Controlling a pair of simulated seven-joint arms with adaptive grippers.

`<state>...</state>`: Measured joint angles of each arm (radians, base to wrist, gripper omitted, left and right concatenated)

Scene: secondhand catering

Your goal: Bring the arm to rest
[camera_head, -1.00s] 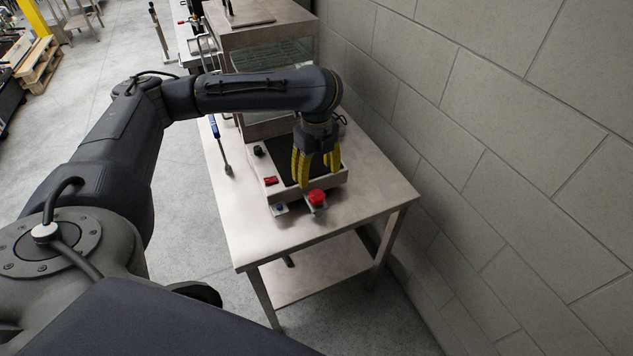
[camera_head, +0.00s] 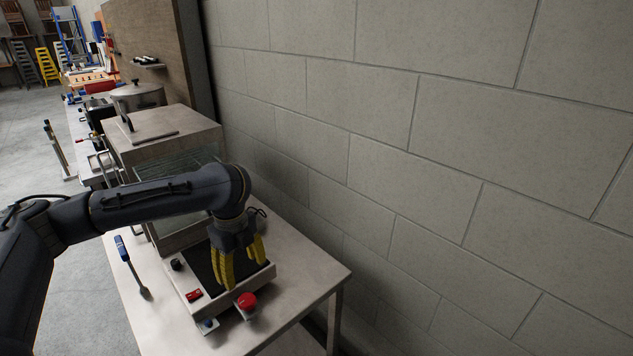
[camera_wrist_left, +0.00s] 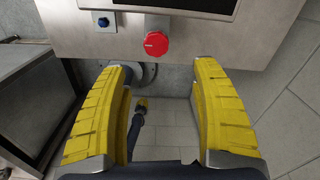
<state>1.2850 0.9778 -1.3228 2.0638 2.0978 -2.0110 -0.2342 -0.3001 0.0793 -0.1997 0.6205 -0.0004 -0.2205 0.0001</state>
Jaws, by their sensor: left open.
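My left arm comes in from the left in the head view and bends down over a steel table. My left gripper (camera_head: 245,276), with yellow fingers, points down over the dark-topped device (camera_head: 203,271), just behind its red button (camera_head: 246,300). The fingers are apart, with nothing seen between them. In the left wrist view the gripper (camera_wrist_left: 163,72) is open, and the red button (camera_wrist_left: 155,44) shows beyond the fingertips. I cannot tell whether a finger touches the device.
The steel table (camera_head: 313,277) stands along a grey block wall (camera_head: 430,130). A blue-handled tool (camera_head: 122,250) lies left of the device. A glass-fronted steel cabinet (camera_head: 170,125) stands behind it, with a lidded pot (camera_head: 137,96) farther back. Floor is open at the left.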

